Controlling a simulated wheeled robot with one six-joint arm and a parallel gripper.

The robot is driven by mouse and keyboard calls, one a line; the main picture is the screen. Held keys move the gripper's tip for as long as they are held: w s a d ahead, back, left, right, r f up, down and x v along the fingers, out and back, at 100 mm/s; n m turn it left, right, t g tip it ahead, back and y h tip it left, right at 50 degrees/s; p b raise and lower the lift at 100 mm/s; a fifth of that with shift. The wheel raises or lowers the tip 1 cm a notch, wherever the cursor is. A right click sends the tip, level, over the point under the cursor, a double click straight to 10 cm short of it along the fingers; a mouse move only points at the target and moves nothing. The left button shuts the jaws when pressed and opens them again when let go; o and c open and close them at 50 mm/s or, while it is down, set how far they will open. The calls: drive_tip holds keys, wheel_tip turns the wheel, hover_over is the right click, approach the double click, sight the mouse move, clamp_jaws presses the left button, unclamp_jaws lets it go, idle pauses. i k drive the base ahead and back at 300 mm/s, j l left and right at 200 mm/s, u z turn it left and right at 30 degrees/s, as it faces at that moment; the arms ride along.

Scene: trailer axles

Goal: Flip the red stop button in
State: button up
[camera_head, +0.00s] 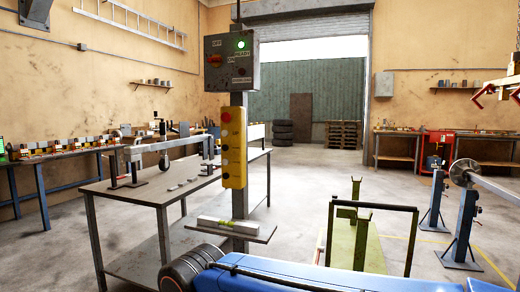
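A yellow control box (233,168) is fixed upright on a grey post in the middle left of the head view. Round buttons run down its front face. I cannot tell which of these is the stop button. Above is a grey control box (243,72) with a lit green lamp (241,44) and a red-orange knob (214,60) at its left. I cannot make out my gripper in this view, so its state is hidden.
A steel workbench (150,190) stands behind and left of the post. A small shelf (230,229) juts from the post's lower part. A green stand (352,238) and a blue-grey axle stand (463,230) are at the right. Open floor (315,175) lies behind.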

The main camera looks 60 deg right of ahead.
sight(226, 117)
drive_tip(key=z, duration=1.3)
